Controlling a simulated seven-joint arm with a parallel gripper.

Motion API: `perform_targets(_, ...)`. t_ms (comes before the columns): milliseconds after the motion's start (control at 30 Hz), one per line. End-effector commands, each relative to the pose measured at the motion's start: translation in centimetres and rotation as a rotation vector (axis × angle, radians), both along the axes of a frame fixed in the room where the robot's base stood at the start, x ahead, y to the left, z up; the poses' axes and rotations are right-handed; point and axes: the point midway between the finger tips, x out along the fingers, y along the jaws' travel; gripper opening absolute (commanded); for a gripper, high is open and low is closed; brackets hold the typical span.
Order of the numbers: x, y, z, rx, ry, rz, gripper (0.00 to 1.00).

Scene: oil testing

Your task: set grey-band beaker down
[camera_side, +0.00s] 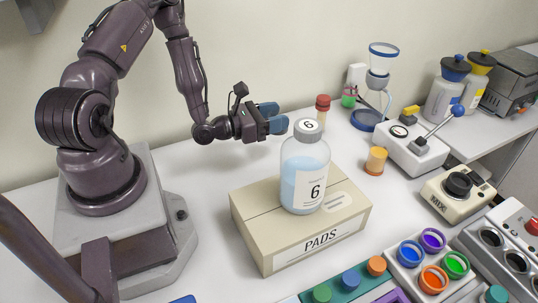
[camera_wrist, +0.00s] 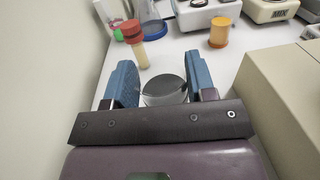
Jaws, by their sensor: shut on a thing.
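The grey-band beaker (camera_wrist: 164,92) shows in the wrist view as a clear round vessel with a dark grey band, between my two blue fingertips. My gripper (camera_wrist: 163,84) is shut on it. In the side view my gripper (camera_side: 272,117) is level, behind the bottle and box, with its fingers pointing right. I cannot make out the beaker there. Whether the beaker's base touches the table cannot be told.
A cardboard PADS box (camera_side: 262,221) carrying a bottle marked 6 (camera_side: 303,175) stands close to my gripper. Beyond my fingers are a red-topped tube (camera_wrist: 139,51), an orange jar (camera_wrist: 219,33) and a lever device (camera_side: 418,151). Bare white table lies between them.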

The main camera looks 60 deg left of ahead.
Motion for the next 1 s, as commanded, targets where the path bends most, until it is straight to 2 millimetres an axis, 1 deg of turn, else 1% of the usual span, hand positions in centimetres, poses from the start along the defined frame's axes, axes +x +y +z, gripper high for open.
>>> perform_targets(33,-1.4,0.6,0.2,-0.001,0.002,0.026,0.28)
perform_targets(100,-2.9,1.0,0.7,0.001,0.001,0.055,0.27)
perform_targets(167,-3.4,1.0,1.2,0.001,-0.002,0.067,0.28)
perform_targets(233,-3.5,1.1,0.9,0.000,-0.002,0.075,0.27)
perform_targets(400,-3.4,1.1,-1.6,-0.003,-0.001,0.078,0.27)
perform_targets(567,-3.4,1.1,-3.1,-0.001,0.000,0.077,0.27)
perform_targets(700,-3.4,1.1,-5.0,-0.002,-0.001,0.076,0.27)
perform_targets(800,-3.4,1.1,-6.0,-0.001,-0.001,0.075,0.27)
perform_targets(1000,-3.4,1.1,-6.3,0.001,-0.002,0.076,0.27)
